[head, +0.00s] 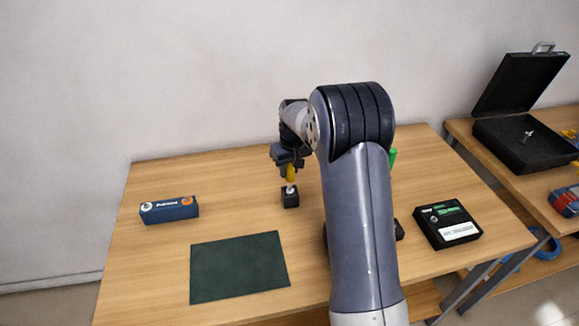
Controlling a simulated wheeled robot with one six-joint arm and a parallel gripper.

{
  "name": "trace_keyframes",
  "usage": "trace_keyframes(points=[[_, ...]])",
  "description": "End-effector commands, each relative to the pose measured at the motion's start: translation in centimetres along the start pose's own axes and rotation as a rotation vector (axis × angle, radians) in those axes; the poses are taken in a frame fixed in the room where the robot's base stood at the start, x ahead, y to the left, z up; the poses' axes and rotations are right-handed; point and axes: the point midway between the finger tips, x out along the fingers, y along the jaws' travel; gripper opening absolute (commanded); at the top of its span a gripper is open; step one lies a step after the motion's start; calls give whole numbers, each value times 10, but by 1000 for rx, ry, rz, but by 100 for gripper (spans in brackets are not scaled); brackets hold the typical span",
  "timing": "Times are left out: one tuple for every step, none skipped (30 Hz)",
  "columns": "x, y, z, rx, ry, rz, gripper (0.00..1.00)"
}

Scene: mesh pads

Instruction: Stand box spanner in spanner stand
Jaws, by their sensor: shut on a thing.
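My gripper (289,165) is at the middle of the table, pointing down, and is shut on the box spanner. The box spanner (291,174) shows a yellow upper part and a short pale metal lower end, and it is roughly upright. The spanner stand (291,199) is a small black block on the table directly below it. The spanner's lower end meets the top of the stand in the picture. I cannot tell whether it is inside the stand, touching it or just above it.
A blue box (168,210) lies at the left and a dark green mat (238,267) in front. A black case (447,224) lies at the right. My arm partly hides a green thing (393,156) and a dark thing (399,230). An open black case (523,145) stands on the right-hand table.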

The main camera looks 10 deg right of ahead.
Motion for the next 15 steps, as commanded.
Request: trace_keyframes(points=[[5, 0, 1, 0, 0, 0, 0], [7, 0, 1, 0, 0, 0, 0], [9, 0, 2, 0, -1, 0, 0], [11, 0, 2, 0, -1, 0, 0], [13, 0, 2, 0, -1, 0, 0], [15, 0, 3, 0, -1, 0, 0], [17, 0, 3, 0, -1, 0, 0], [19, 0, 3, 0, -1, 0, 0], [20, 0, 3, 0, -1, 0, 0], [21, 0, 3, 0, -1, 0, 0], [21, 0, 3, 0, -1, 0, 0], [21, 0, 3, 0, -1, 0, 0], [21, 0, 3, 0, -1, 0, 0], [21, 0, 3, 0, 0, 0, 0], [20, 0, 3, 0, 0, 0, 0]])
